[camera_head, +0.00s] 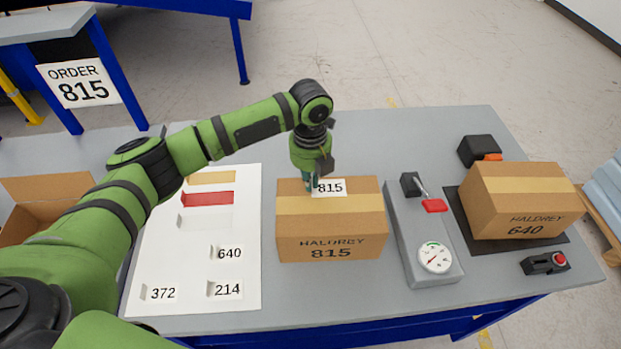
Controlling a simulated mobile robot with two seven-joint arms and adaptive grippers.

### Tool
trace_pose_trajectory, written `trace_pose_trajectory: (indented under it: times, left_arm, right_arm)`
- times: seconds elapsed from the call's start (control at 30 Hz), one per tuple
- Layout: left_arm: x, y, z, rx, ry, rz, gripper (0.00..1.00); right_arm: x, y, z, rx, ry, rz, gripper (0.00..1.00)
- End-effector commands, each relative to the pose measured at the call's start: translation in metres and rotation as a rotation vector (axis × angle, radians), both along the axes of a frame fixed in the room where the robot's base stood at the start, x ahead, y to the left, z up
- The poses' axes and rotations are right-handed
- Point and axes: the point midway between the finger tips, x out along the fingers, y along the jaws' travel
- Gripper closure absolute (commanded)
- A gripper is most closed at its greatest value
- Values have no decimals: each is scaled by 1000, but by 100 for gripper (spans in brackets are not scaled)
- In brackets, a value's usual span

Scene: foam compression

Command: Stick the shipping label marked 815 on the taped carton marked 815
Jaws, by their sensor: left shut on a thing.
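The taped carton marked 815 (331,234) stands upright and closed in the middle of the table, with a strip of tan tape along its top. My left gripper (311,187) is over the back of the carton's top, pointing down. It is shut on the white shipping label marked 815 (330,188). The label is at the top of the carton, over or on the tape; I cannot tell whether it touches. My right gripper does not show.
A white board (190,270) holds labels 640 (229,254), 372 (163,293) and 214 (228,289). Right of the carton is a grey fixture (433,277) with a red-handled lever and dial. A carton marked 640 (524,200) sits on a dark mat. An open carton (50,190) is at left.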

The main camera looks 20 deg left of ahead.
Motion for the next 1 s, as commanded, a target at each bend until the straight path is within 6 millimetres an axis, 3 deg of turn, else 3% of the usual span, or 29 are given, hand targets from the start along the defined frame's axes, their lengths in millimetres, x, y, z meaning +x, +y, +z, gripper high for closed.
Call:
trace_pose_trajectory:
  times: [0.13, 0.2, 0.6, 1.0]
  left_arm:
    - [-4, 0, -5, 3, 12, -2, 100]
    - [-3, 0, -5, 3, 12, -2, 66]
    - [-1, 0, -1, 1, 3, -1, 66]
    - [-1, 0, 23, 1, 1, 0, 66]
  right_arm:
    - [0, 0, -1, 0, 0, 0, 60]
    - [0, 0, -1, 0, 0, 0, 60]
    - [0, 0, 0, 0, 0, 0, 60]
    - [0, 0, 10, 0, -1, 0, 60]
